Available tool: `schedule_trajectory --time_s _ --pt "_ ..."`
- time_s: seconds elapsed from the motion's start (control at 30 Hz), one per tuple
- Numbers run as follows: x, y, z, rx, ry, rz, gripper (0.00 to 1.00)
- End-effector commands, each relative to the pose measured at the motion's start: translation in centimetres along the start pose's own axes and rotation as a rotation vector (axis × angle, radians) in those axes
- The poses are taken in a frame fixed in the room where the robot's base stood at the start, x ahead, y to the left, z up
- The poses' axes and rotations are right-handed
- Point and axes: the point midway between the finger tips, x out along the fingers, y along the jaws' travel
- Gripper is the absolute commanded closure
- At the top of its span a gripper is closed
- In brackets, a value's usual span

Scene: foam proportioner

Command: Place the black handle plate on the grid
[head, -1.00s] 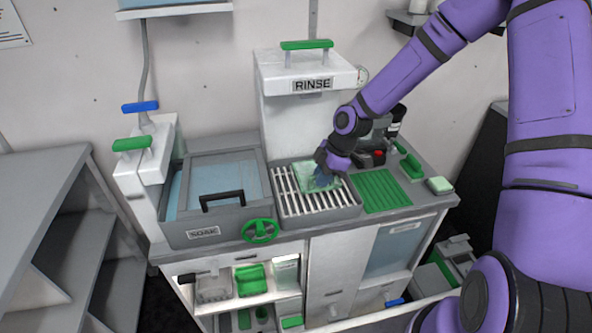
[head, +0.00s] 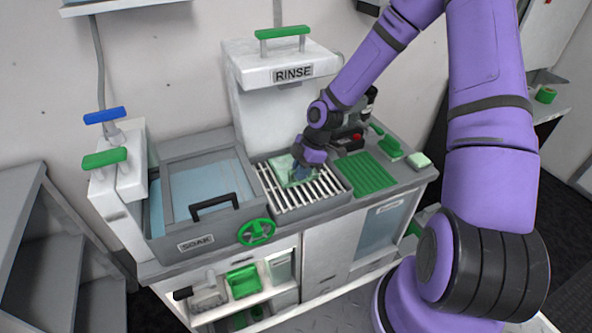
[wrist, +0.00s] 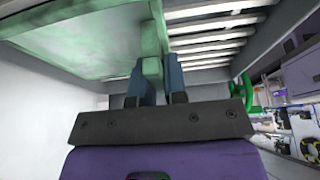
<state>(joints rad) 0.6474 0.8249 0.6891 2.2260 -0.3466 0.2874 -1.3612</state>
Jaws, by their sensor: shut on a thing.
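My gripper (head: 303,168) is over the slatted grid (head: 332,190) in the middle of the counter. In the wrist view my gripper (wrist: 154,88) is shut on the pale green upright grip (wrist: 152,68) of a flat, pale green plate (wrist: 75,45). In the head view this plate (head: 282,169) is at the grid's back-left part. I cannot tell whether it touches the slats. A black handle (head: 213,206) shows at the front of the SOAK tank (head: 195,245), left of the grid and apart from my gripper.
A green valve wheel (head: 257,232) sticks out at the tank's front right. The RINSE unit (head: 285,75) stands behind the grid. A green ribbed mat (head: 364,172) lies right of the grid, with green-handled items and a small pale block (head: 419,161) beyond it.

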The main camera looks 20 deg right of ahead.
Motion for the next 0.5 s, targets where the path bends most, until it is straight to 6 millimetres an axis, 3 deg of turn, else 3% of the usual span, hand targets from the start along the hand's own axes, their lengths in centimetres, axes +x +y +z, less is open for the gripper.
schedule_trajectory --time_s 0.17,0.2,0.27,0.5 --pt "0.26 0.04 0.05 0.0 0.0 0.001 1.0" --pt "0.23 0.03 0.06 0.0 0.0 0.001 0.78" --pt "0.23 0.03 0.05 0.0 0.0 0.001 0.64" --pt "0.22 0.03 0.05 0.0 0.0 0.0 0.62"
